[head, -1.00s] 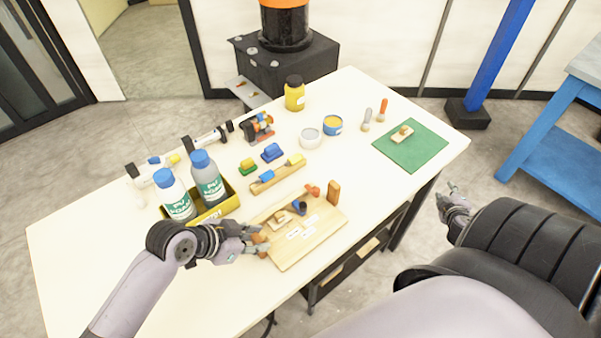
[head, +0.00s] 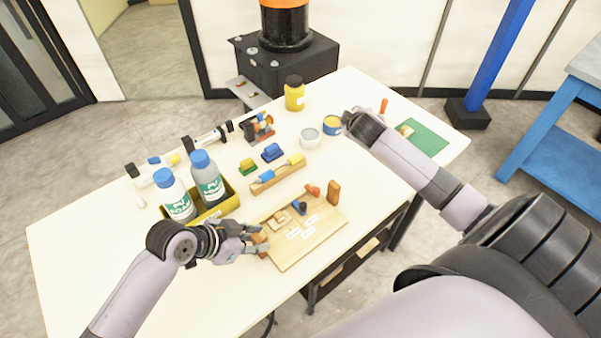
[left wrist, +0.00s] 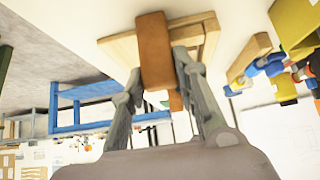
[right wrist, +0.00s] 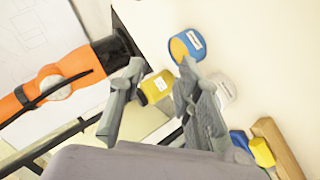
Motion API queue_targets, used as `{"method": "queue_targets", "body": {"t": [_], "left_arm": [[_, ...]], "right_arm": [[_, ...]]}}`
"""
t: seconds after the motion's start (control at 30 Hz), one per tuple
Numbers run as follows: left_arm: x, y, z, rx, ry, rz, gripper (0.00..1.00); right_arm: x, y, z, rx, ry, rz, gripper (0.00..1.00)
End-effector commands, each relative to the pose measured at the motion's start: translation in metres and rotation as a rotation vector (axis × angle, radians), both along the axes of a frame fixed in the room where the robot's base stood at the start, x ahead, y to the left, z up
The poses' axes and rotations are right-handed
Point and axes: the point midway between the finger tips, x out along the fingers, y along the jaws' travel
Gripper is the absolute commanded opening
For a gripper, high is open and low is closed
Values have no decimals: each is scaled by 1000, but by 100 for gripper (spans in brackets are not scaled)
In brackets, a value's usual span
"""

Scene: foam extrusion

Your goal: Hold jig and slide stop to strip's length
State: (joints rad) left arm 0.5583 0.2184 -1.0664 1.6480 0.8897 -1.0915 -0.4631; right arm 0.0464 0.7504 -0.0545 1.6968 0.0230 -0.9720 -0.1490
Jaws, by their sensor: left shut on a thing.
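The jig is a pale wooden board (head: 295,249) near the table's front edge, with a brown block at each end. My left gripper (head: 258,246) is shut on the brown block at its left end; in the left wrist view this brown block (left wrist: 155,45) stands between the fingers. On the board are a small pale wooden piece (head: 279,218), a dark blue part (head: 299,208) and an orange-red part (head: 313,191). I cannot tell which is the stop, or make out the strip. My right gripper (right wrist: 161,68) is open and empty, over the table's back right part.
A blue tin (head: 332,125), a grey-white tin (head: 310,138) and a yellow jar (head: 294,93) stand near my right gripper. A yellow bin (head: 229,207) with two bottles is behind my left gripper. A wooden rack (head: 265,186) lies behind the jig. A green mat (head: 428,140) is at right.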

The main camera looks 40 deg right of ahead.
Motion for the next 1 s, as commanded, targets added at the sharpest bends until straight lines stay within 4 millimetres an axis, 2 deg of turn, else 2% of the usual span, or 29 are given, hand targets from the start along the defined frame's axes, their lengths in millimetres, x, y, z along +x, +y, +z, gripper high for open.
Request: {"method": "queue_targets", "body": {"t": [0.03, 0.1, 0.23, 0.33, 0.4, 0.5, 0.7, 0.87, 1.0], "left_arm": [[0, 0, -1, 1, 1, 2, 0], [0, 0, -1, 1, 1, 2, 0], [0, 0, -1, 1, 1, 2, 0], [0, 0, -1, 1, 1, 2, 0], [0, 0, -1, 1, 1, 2, 0], [0, 0, -1, 1, 1, 2, 0], [0, 1, -1, 1, 1, 2, 0], [0, 1, -1, 1, 1, 2, 0], [0, 1, -1, 1, 1, 2, 0]], "right_arm": [[9, 24, 2, 29, 41, 47, 31], [14, 59, -1, 70, 121, 116, 31], [10, 122, -7, 124, 299, 274, 31], [-8, 168, -10, 147, 463, 414, 31], [-27, 193, -11, 151, 584, 514, 31], [-56, 219, -11, 150, 742, 640, 31], [-100, 240, -8, 143, 954, 800, 31], [-112, 244, -11, 142, 1010, 839, 31], [-113, 245, -24, 145, 1012, 841, 31]]}}
